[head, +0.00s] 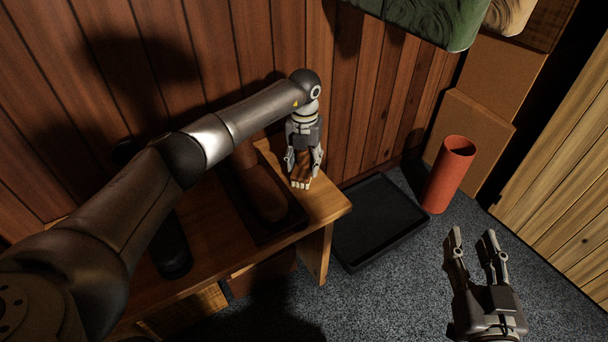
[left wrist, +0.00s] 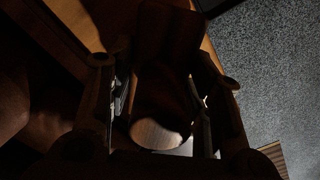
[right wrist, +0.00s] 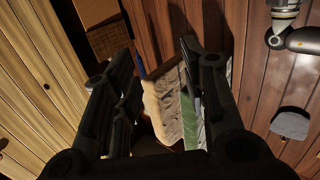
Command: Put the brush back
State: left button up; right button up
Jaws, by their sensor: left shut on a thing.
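My left gripper (head: 303,158) is shut on the brush (head: 301,178), at the right end of the wooden bench (head: 325,203). The brush has a brown wooden body and pale bristles at its lower end. I cannot tell whether the bristles touch the bench top. In the left wrist view the brush (left wrist: 157,105) is dark and sits between the fingers (left wrist: 160,110). My right gripper (head: 474,242) is open and empty over the carpet at lower right. Its spread fingers (right wrist: 160,75) also show in the right wrist view.
A dark tray (head: 298,222) with a brown object in it lies on the bench, left of the brush. A black tray (head: 380,225) lies on the carpet right of the bench. A red cylinder (head: 447,175) stands beyond it. Cushion-like green things (head: 430,20) hang overhead.

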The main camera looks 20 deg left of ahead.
pick_arm(q)
jog(key=shift+f, duration=0.1)
pick_arm(e)
jog(key=shift+r, duration=0.15)
dwell(0.3)
pick_arm(q)
jog(key=shift+f, duration=0.15)
pick_arm(e)
jog(key=shift+r+t, duration=0.3)
pick_arm(q)
jog(key=o, duration=0.9)
jog(key=shift+o, duration=1.4)
pick_arm(e)
jog(key=shift+a+r, duration=0.1)
jog(key=shift+r, duration=0.05)
pick_arm(q)
jog(key=o, duration=0.3)
